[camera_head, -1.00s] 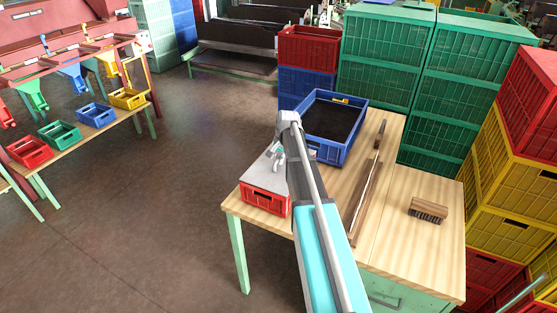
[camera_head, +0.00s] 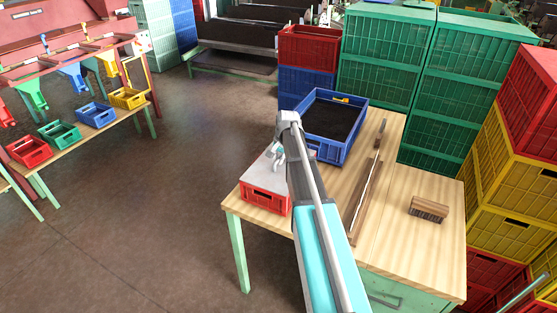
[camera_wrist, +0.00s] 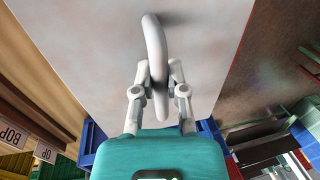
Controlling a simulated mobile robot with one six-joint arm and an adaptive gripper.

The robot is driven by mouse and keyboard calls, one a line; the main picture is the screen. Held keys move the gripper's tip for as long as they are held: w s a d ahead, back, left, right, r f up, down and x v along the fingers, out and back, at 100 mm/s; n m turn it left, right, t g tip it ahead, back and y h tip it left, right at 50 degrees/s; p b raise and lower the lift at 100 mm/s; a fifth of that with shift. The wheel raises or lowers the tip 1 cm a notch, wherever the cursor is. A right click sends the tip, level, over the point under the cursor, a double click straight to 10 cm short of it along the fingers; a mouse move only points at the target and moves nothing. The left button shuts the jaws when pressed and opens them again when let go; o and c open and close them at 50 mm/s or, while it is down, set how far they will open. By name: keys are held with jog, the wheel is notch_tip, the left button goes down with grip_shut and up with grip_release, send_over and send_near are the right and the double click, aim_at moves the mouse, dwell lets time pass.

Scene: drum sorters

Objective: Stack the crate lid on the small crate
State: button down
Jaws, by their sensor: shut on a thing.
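The small red crate (camera_head: 265,201) stands at the left front corner of the wooden table. The flat grey crate lid (camera_head: 259,174) is over its top. In the head view I cannot tell whether the lid rests fully on the rim. My gripper (camera_wrist: 158,82) is shut on the lid's white loop handle (camera_wrist: 154,35). The lid's flat surface (camera_wrist: 95,50) fills the upper middle of the wrist view. In the head view my arm hides the right side of the lid and crate, and my gripper (camera_head: 278,158) shows only in part.
A blue crate with dark contents (camera_head: 330,157) stands just behind on the table (camera_head: 400,245). A brush (camera_head: 429,210) and a long thin tool (camera_head: 364,195) lie to the right. Stacked green crates (camera_head: 385,65) and yellow crates (camera_head: 510,160) stand behind and right. Open floor lies left.

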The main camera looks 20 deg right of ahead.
jog(key=shift+s+f, duration=0.1)
jog(key=shift+s, duration=0.05)
dwell(0.3)
jog(key=c, duration=0.6)
grip_release()
notch_tip(320, 180, up, 9)
jog(key=p, duration=0.9)
dwell(0.4)
jog(key=s+a+n, duration=0.3)
jog(key=s+a, duration=0.4)
jog(key=s, duration=0.1)
jog(key=s+a+f+n+g+h+b, duration=0.1)
jog(key=s+a+n, duration=0.3)
jog(key=s+a, duration=0.4)
jog(key=s+a+n, duration=0.3)
jog(key=s+a, duration=0.4)
jog(key=s, duration=0.1)
jog(key=shift+s+a+f+g, duration=0.15)
jog(key=shift+s+f+g, duration=0.2)
jog(key=shift+g, duration=0.05)
